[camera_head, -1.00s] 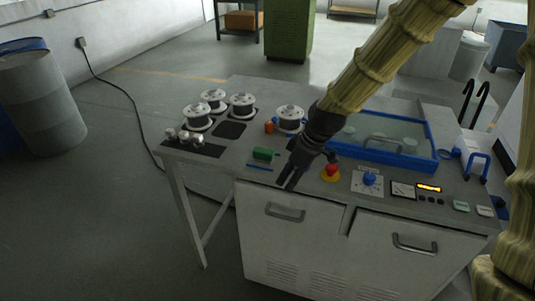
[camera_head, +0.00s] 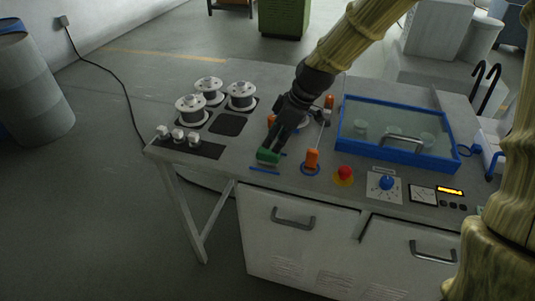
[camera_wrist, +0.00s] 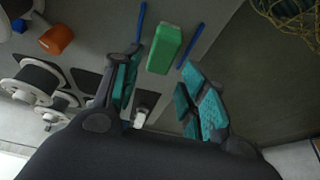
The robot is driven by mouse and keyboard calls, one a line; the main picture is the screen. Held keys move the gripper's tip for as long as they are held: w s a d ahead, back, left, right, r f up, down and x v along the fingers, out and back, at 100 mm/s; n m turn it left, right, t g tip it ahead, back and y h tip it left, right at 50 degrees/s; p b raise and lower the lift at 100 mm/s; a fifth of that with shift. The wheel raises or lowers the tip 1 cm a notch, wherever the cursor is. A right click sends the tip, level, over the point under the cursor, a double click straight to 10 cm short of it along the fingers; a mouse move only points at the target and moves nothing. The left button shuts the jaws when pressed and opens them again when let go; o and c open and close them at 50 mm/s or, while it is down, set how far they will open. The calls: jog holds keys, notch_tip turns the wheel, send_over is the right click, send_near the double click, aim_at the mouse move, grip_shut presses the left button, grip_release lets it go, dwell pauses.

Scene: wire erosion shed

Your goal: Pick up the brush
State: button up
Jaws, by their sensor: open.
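The green block-shaped thing (camera_head: 268,157), which I take to be the brush, lies on the grey worktop near its front edge. It also shows in the wrist view (camera_wrist: 164,48), just beyond the fingertips and between their lines. My gripper (camera_head: 276,145) is open and empty, its fingers pointing down at the brush from behind. In the wrist view the teal-padded fingers (camera_wrist: 160,78) stand apart with a gap between them. In the head view the fingers partly cover the brush's far side; I cannot tell whether they touch it.
Blue strips (camera_head: 264,170) lie before and behind the brush. An orange-handled thing (camera_head: 312,158) stands close right, near a red button (camera_head: 345,173). Several spools (camera_head: 242,95) and small white-topped pieces (camera_head: 178,135) stand left. A blue-framed tank (camera_head: 398,165) sits right.

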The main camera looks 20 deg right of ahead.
aim_at(269, 151)
jog(key=shift+s+p+x, duration=0.2)
jog(key=shift+p+x, duration=0.55)
jog(key=shift+x, duration=2.8)
jog(key=shift+d, duration=0.15)
jog(key=c, duration=0.8)
